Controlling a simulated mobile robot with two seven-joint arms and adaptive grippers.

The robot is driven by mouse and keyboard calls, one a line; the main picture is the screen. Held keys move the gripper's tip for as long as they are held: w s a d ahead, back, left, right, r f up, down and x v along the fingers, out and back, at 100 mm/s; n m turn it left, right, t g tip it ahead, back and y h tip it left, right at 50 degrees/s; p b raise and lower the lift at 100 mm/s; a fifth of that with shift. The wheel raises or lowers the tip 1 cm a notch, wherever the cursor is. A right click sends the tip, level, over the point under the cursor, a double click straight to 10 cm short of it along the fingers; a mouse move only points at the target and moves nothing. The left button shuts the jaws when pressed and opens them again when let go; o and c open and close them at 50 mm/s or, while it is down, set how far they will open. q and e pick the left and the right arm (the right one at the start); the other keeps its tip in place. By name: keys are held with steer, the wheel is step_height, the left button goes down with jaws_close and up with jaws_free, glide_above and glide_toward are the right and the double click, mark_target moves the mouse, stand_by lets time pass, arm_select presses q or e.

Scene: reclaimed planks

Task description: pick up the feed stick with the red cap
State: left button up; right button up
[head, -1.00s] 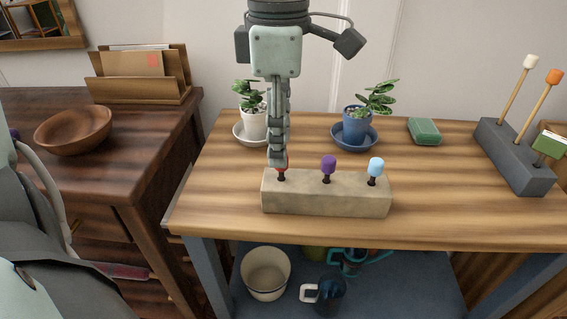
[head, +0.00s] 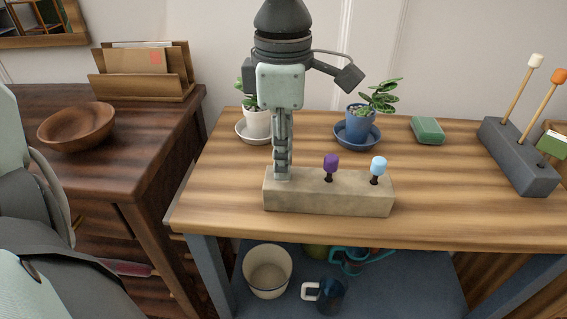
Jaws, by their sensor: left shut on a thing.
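A pale stone-like block (head: 328,196) stands on the wooden table. A purple-capped stick (head: 331,165) and a light-blue-capped stick (head: 378,168) stand upright in it. My left gripper (head: 282,170) points straight down at the block's left end. It is shut on the feed stick with the red cap, which its fingers hide from this view. The fingertips are at or just above the block's top; I cannot tell whether they touch it. My right gripper is not in view.
Behind the block stand a plant in a white pot (head: 256,124), a plant in a blue pot (head: 361,118) and a green box (head: 427,131). A dark holder (head: 518,158) with upright sticks and a green-labelled piece is at the right.

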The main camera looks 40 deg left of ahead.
arm_select(q)
steer(key=shift+w+r, duration=0.1)
steer(key=shift+r, duration=0.35)
steer(key=r, duration=0.3)
steer(key=shift+s+r, duration=0.2)
steer(key=shift+r, duration=0.1)
steer(key=s+r+p, duration=0.4)
steer(key=s+r, duration=0.7)
steer(key=r, duration=0.1)
steer(key=shift+s+d+r+p, duration=0.2)
steer(key=shift+d+r+p, duration=0.1)
steer(key=shift+d, duration=0.1)
